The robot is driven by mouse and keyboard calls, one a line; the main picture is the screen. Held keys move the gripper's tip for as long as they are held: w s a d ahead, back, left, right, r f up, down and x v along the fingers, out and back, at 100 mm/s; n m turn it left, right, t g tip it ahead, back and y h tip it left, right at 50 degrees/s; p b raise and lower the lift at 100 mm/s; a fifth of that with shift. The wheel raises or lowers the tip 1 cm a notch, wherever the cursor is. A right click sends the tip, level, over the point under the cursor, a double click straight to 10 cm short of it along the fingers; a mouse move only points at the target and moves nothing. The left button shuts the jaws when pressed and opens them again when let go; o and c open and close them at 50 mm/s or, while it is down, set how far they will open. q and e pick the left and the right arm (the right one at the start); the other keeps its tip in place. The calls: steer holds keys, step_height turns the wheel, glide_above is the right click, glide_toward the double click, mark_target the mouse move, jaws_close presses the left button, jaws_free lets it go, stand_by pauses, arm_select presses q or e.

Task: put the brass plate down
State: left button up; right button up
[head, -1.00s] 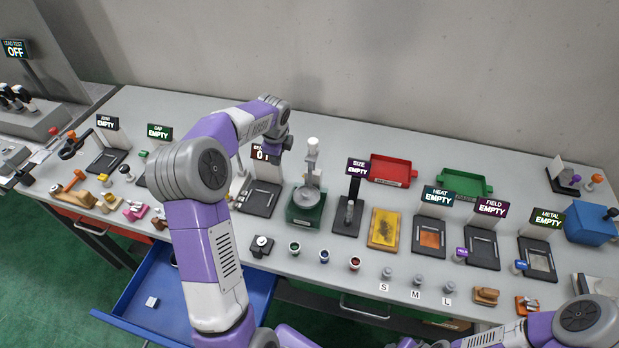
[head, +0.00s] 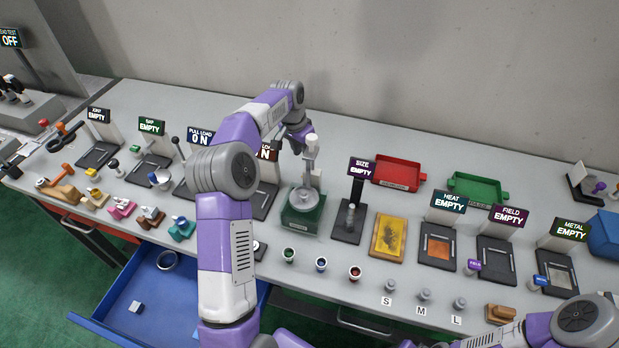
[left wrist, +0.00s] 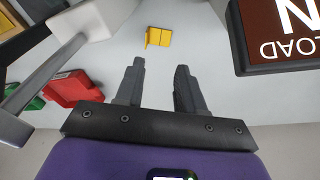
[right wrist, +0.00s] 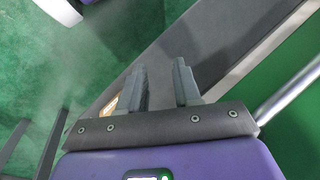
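I cannot make out a brass plate for certain in any view. My left gripper (head: 299,141) is above the back of the table, beside the green-based stand with a round grey pan (head: 304,197); the arm partly hides it. In the left wrist view its fingers (left wrist: 158,85) are apart with nothing between them. A yellow piece (left wrist: 158,37) lies beyond the fingertips, apart from them; I cannot tell what it is. In the right wrist view my right gripper (right wrist: 163,85) is open and empty, low by the table's front edge.
A yellow tray (head: 402,241), red tray (head: 398,172) and green tray (head: 477,188) stand on the table. An open blue drawer (head: 97,318) holds a ring and a small block.

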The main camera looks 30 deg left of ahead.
arm_select(q)
steer(key=d+f, duration=0.1)
steer(key=f, duration=0.1)
steer(key=d+f+n+b, duration=0.1)
steer(key=f, duration=0.2)
steer(key=d+f+n+b, duration=0.1)
steer(key=f, duration=0.2)
steer(key=shift+w+f+g, duration=0.15)
steer(key=shift+w+g, duration=0.15)
steer(key=shift+w, duration=0.1)
jaws_close()
